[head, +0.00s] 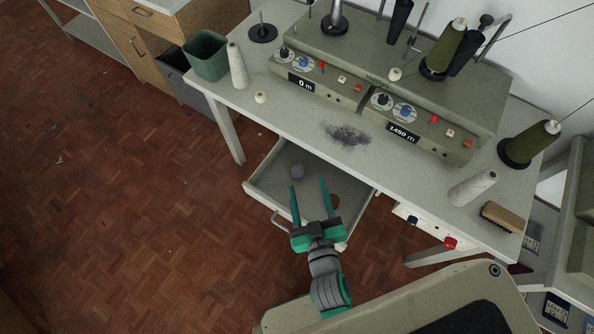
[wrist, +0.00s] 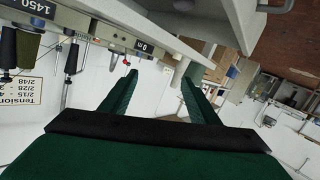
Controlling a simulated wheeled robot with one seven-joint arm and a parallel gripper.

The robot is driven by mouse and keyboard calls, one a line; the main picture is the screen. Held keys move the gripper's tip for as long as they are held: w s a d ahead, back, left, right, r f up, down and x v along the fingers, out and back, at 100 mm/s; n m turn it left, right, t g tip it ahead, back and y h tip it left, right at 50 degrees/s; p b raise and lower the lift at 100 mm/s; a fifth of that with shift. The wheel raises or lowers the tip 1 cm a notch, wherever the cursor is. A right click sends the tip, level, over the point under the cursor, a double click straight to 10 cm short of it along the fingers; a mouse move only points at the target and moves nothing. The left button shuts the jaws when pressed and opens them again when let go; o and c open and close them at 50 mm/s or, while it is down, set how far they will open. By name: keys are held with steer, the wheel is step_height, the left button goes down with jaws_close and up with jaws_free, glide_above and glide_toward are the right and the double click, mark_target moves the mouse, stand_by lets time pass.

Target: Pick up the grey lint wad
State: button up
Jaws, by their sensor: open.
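My gripper (head: 308,187) has green fingers, is open and empty, and appears over the drawer.
The table (head: 285,120) overhangs the drawer's back. On it are loose grey fluff (head: 347,135), a winding machine (head: 400,75), a green bin (head: 206,56), cones and a brush (head: 503,217). Floor at left is clear.

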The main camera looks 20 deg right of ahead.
mark_target(298, 170)
steer(key=w+d+r+m+g+h, duration=0.1)
steer(key=w+d+r+m+h, duration=0.25)
steer(key=w+d+r, duration=0.35)
steer(key=w+d+r+m+h, duration=0.2)
steer(key=w+d+m+h, duration=0.15)
steer(key=w+d, duration=0.45)
steer(key=s+d+r+m+g+h, duration=0.2)
steer(key=d+r+m+g+h, duration=0.2)
steer(key=d+m+g, duration=0.65)
steer(key=a+f+m+g+y, duration=0.1)
steer(key=a+f+m+y, duration=0.2)
steer(key=f, duration=0.1)
steer(key=a+f+m+g+y, duration=0.1)
steer(key=a+f+m+y, duration=0.2)
steer(key=a+f+m, duration=0.1)
steer(key=a+f+m+g+y, duration=0.1)
steer(key=a+f+m+y, duration=0.1)
steer(key=f, duration=0.3)
steer(key=shift+s+a+f+m+y, duration=0.15)
steer(key=shift+a+m+y, duration=0.25)
steer(key=shift+a+m, duration=0.4)
steer(key=w+a+f+m+g+y, duration=0.15)
steer(key=a+y, duration=0.25)
steer(key=a, duration=0.8)
steer(key=shift+y, duration=0.3)
steer(key=f, duration=1.1)
steer(key=shift+s+a+f, duration=0.4)
steer(key=c, duration=1.2)
